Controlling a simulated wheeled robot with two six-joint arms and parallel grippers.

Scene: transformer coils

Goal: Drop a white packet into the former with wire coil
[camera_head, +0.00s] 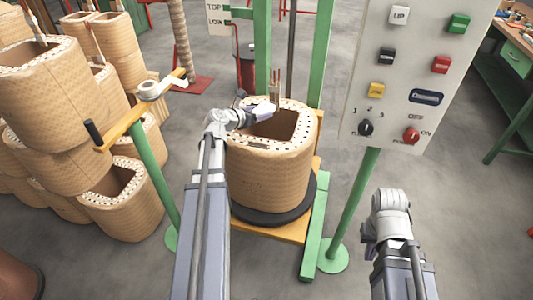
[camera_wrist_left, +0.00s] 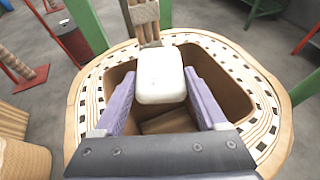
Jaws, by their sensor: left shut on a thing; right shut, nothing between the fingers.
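The former with wire coil (camera_head: 268,170) stands upright on a dark round base in the middle of the head view. It is tan, with an open square hollow and a spotted top rim, which also shows in the left wrist view (camera_wrist_left: 262,100). My left gripper (camera_head: 268,110) is over its opening. In the left wrist view its purple fingers are shut on a white packet (camera_wrist_left: 160,76), which hangs above the hollow, inside the rim's outline. The packet is hard to make out in the head view. My right arm is at the lower right; its fingers do not show.
A control panel (camera_head: 415,75) on a green post stands right of the former. Several tan formers (camera_head: 65,85) are stacked at the left, beside a yellow arm (camera_head: 130,125) on a green post. Green uprights (camera_head: 262,50) rise behind the former. A green workbench (camera_head: 500,85) is at the far right.

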